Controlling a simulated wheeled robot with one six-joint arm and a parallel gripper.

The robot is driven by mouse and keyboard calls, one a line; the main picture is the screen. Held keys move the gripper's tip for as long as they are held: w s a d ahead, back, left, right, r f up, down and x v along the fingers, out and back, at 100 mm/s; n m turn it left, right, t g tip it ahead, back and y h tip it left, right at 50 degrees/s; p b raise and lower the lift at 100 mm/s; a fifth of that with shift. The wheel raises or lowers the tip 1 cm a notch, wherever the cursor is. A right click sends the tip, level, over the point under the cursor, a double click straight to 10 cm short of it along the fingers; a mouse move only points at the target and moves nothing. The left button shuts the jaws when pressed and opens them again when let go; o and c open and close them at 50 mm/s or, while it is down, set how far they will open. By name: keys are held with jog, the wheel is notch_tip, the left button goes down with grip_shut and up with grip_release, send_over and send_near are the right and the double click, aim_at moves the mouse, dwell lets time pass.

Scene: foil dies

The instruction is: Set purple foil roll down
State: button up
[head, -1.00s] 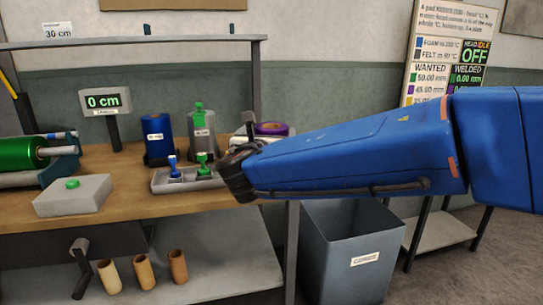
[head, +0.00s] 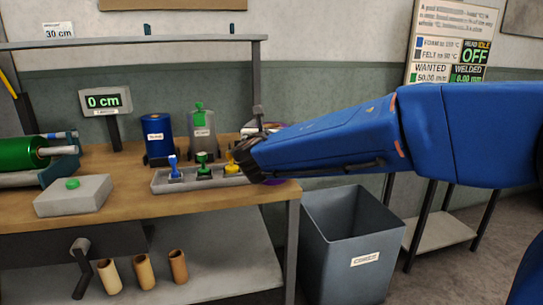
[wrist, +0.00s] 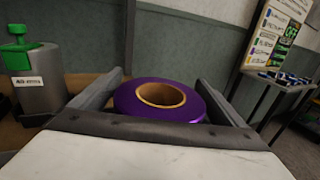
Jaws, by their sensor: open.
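The purple foil roll (wrist: 192,108) stands on end in the wrist view, with its brown cardboard core open at the top. My gripper (wrist: 160,78) is open, with one finger on each side of the roll; whether either finger touches it I cannot tell. In the head view my gripper (head: 258,150) is at the bench's right end and hides most of the roll. Only purple slivers of it show above and below the gripper. What lies under the roll is hidden.
The wooden bench (head: 110,205) holds a grey tray (head: 215,182) of blue, green and yellow stamps just left of my gripper. A blue canister (head: 155,135) and a grey canister (head: 202,145) stand behind it. A grey bin (head: 345,235) stands on the floor at right.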

jog(key=shift+c, duration=0.2)
jog(key=c, duration=2.1)
